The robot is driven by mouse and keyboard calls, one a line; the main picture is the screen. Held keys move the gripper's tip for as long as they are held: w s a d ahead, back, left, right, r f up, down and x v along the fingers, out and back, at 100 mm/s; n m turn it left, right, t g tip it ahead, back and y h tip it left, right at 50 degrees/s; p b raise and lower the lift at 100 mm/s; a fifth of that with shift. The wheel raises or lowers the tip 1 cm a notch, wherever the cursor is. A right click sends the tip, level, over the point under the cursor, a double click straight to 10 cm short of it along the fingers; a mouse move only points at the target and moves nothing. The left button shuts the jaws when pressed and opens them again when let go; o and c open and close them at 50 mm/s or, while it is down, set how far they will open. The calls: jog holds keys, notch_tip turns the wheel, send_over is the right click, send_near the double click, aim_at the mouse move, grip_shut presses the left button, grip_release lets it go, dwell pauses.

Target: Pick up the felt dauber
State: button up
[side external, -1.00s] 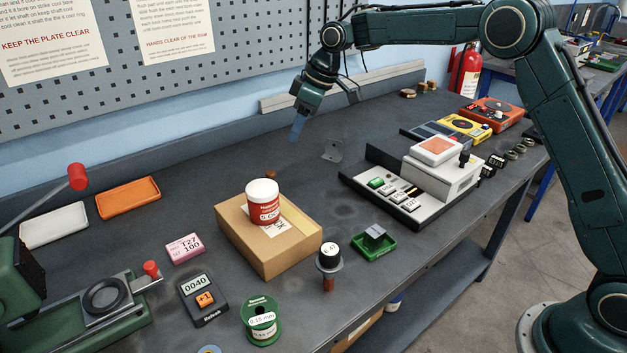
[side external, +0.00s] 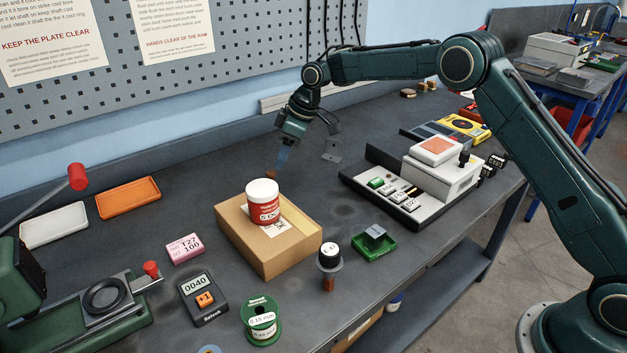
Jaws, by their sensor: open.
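A small brown rounded top (side external: 271,174), which may be the felt dauber, shows behind the cardboard box. Its lower part is hidden by the box and the white-lidded tub, so I cannot be sure what it is. My gripper (side external: 281,161) is open and points down just above and behind this brown top.
The cardboard box (side external: 250,238) carries a red and white tub (side external: 263,203) close in front of my gripper. A grey bracket plate (side external: 331,150) lies to the right. An orange tray (side external: 128,197) and a white tray (side external: 54,225) are at left. Bench between is clear.

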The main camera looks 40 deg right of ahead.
aim_at(273, 177)
jog(key=shift+x, duration=1.7)
jog(key=shift+f, duration=0.1)
jog(key=shift+x, duration=2.5)
jog(key=c, duration=1)
